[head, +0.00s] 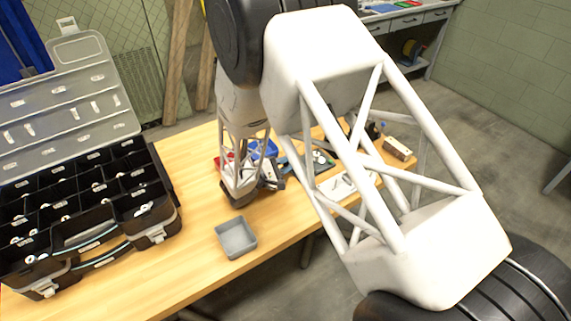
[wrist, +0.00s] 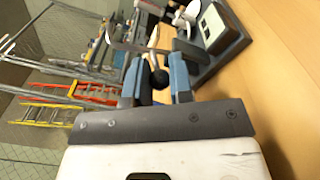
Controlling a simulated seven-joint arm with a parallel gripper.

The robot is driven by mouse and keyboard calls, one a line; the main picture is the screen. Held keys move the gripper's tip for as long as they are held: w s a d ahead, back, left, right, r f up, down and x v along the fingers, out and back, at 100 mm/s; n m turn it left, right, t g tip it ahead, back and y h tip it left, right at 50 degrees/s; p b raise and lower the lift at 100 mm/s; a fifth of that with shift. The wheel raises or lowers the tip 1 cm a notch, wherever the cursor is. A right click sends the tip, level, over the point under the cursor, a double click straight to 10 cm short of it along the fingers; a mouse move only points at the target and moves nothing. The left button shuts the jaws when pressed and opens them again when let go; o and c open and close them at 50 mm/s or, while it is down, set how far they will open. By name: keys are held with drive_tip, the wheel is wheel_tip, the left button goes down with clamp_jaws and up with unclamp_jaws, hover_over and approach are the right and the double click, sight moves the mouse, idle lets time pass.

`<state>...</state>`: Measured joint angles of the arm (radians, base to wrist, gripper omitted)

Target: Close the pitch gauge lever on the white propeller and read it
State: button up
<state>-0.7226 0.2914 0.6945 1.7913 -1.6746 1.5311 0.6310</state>
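In the wrist view my gripper (wrist: 159,78) has its two blue-grey fingers on either side of a black ball knob (wrist: 159,77). The knob fills the gap between them, and the fingers look shut on it. A thin stem, the pitch gauge lever (wrist: 154,42), runs up from the knob. Beyond the right finger is a dark base with a pale square face (wrist: 212,27). Part of the white propeller (wrist: 188,12) shows at the top edge. In the head view my arm hides much of the fixture; my gripper (head: 270,181) is low over the table. No reading is legible.
A small grey tray (head: 236,238) sits on the wooden table (head: 180,270). An open black compartment case (head: 95,245) stands at left. The table front around the tray is clear.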

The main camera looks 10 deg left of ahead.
clamp_jaws()
drive_tip(key=shift+r, duration=0.2)
drive_tip(key=shift+w+d+r+g+y, duration=0.15)
drive_tip(key=shift+r+g+y, duration=0.15)
drive_tip(key=shift+g+y, duration=0.4)
drive_tip(key=g+y, duration=0.1)
drive_tip(key=r+g+y, duration=0.1)
drive_tip(key=d+g, duration=0.1)
drive_tip(key=shift+w+r+y, duration=0.15)
drive_tip(key=shift+w+y, duration=0.25)
drive_tip(key=g+y, duration=0.2)
drive_tip(key=w+d+g+y, duration=0.1)
drive_tip(key=shift+w+r, duration=0.1)
drive_tip(key=shift+r, duration=0.2)
drive_tip(key=shift+w+d+m+g+y, duration=0.15)
drive_tip(key=shift+w+d+g+y, duration=0.1)
drive_tip(key=shift+g+y, duration=0.45)
drive_tip(key=shift+w+d+m+g+y, duration=0.15)
drive_tip(key=shift+w+d+g+y, duration=0.1)
drive_tip(key=shift+g+y, duration=0.45)
drive_tip(key=shift+g, duration=0.4)
